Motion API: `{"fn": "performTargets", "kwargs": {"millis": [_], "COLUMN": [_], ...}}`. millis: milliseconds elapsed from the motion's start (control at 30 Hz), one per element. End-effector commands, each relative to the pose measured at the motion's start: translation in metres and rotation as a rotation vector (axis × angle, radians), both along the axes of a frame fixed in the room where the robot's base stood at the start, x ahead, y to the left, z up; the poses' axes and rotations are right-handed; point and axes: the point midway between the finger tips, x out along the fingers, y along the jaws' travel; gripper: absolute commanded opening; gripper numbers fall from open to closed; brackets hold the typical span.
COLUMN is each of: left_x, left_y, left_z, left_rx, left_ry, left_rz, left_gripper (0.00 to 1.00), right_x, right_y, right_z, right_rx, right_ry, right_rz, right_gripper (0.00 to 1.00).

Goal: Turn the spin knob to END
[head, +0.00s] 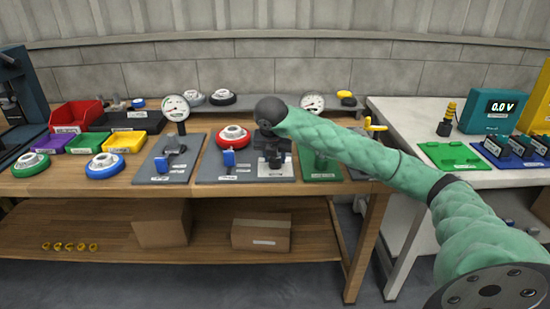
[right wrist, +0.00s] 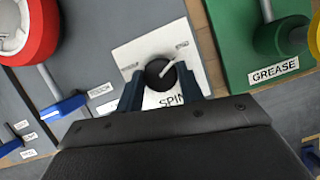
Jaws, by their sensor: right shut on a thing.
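The spin knob (right wrist: 158,76) is a round black knob with a white pointer, on a white plate (right wrist: 135,52) marked SPIN in the right wrist view. The pointer aims up and right, roughly toward a small label at the plate's upper right that seems to read END. Another small label, too blurred to read surely, is left of the knob. My right gripper (right wrist: 160,86) is shut on the knob, one dark finger on each side. In the head view my right gripper (head: 273,157) is over the white plate (head: 283,174) and hides the knob. My left gripper is out of view.
A blue lever (head: 229,158) and a red-ringed part (head: 233,137) stand left of the plate. A green GREASE panel (head: 318,169) with a gauge (head: 313,103) stands close on the right. A white table (head: 402,112) is farther right.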

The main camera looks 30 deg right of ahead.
Motion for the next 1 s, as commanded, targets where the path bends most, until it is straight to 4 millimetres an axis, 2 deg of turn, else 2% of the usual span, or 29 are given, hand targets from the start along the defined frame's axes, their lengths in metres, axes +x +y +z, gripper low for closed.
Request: {"fn": "performTargets", "kwargs": {"millis": [333,367,433,467,767,1000], "left_x": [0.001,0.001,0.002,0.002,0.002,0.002], "left_y": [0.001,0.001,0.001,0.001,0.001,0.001], "left_z": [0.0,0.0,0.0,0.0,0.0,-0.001], "left_rx": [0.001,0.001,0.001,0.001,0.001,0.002], "left_ry": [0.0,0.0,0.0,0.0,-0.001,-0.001], "left_rz": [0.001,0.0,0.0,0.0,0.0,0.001], "left_gripper": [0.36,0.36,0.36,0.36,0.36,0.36], "right_x": [0.0,0.0,0.0,0.0,0.0,-0.008], "right_y": [-0.001,-0.001,-0.001,-0.001,0.0,0.007], "right_z": [0.001,0.001,0.001,0.001,0.002,0.027], "right_rx": [0.0,0.0,0.0,0.0,0.0,0.0], "right_ry": [-0.001,-0.002,-0.001,-0.001,-0.001,-0.003], "right_rz": [-0.003,-0.003,-0.002,-0.002,-0.001,0.001], "right_gripper": [0.14,0.43,0.57,0.59,0.59,0.59]}}
